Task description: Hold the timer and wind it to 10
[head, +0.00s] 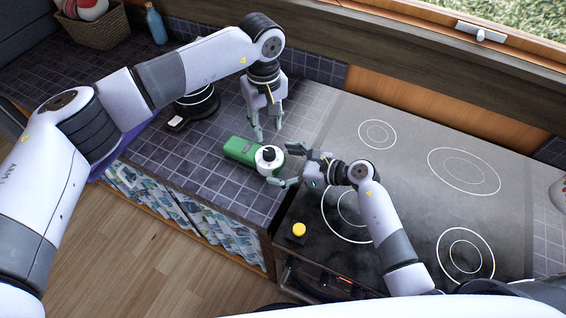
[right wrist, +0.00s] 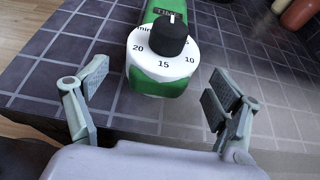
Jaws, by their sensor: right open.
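The green timer (head: 240,149) lies on the dark tiled counter close to the cooktop edge. It has a white dial and a black knob, seen closer in the right wrist view (right wrist: 160,87). The numbers 20, 15 and 10 show on the dial's near side; the knob's white mark points away, and the number there is hidden. My left gripper (head: 267,137) points down just behind the timer, fingers apart and empty. My right gripper (head: 285,167) is open at the dial end, its fingers (right wrist: 158,95) apart and the timer's end just beyond, between them.
A black cooktop (head: 400,150) with ringed burners lies to the right. A yellow knob (head: 299,230) sits at its front left corner. A black round object (head: 196,104) stands behind the timer to the left. A basket (head: 97,27) and a blue bottle (head: 155,25) stand at the far left.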

